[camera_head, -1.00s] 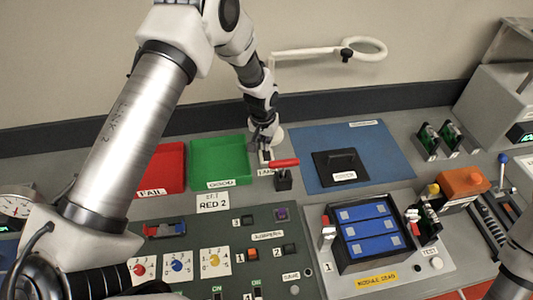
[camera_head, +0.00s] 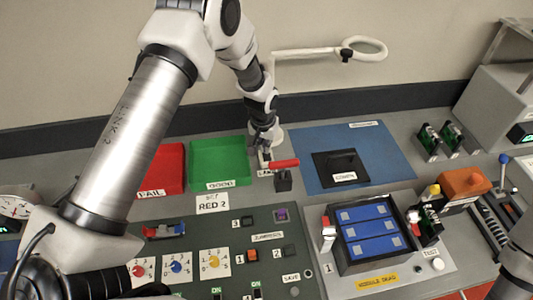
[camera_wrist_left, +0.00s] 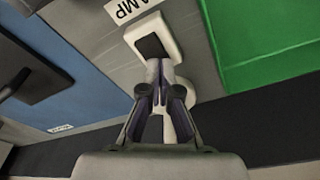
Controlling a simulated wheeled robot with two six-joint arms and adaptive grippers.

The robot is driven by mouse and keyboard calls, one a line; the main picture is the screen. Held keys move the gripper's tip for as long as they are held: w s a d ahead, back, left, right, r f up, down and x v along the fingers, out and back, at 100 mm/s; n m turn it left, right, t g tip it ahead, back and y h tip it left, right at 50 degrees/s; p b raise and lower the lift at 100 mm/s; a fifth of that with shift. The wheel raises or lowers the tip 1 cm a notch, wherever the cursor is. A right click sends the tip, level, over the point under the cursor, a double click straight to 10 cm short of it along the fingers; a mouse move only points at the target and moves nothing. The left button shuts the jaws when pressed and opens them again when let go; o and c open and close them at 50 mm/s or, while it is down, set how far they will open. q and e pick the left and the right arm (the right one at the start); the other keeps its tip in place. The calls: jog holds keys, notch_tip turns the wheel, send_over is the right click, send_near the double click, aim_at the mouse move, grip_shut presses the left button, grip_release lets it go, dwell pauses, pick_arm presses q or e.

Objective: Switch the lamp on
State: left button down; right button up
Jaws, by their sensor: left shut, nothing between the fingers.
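The lamp has a white ring head (camera_head: 364,43) on a bent white arm at the back wall. Its white base with a dark rocker switch (camera_wrist_left: 152,46) shows in the left wrist view, beside a label reading "AMP" (camera_wrist_left: 130,8). My left gripper (camera_head: 264,150) is at the lamp base in the head view. In the wrist view its shut, empty fingertips (camera_wrist_left: 159,66) are just at the switch's near edge. Contact cannot be told. The ring shows no clear glow. My right arm enters at the right edge; its gripper is out of view.
A red lever (camera_head: 284,164) stands close to the right of the left gripper. A green tray (camera_head: 220,165) and a red tray (camera_head: 165,168) lie to its left. A blue mat (camera_head: 388,150) with a black cover (camera_head: 338,172) lies to the right. A control panel (camera_head: 205,220) is in front.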

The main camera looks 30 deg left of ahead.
pick_arm(q)
jog(key=shift+r+p, duration=2.3)
jog(key=shift+r, duration=1.1)
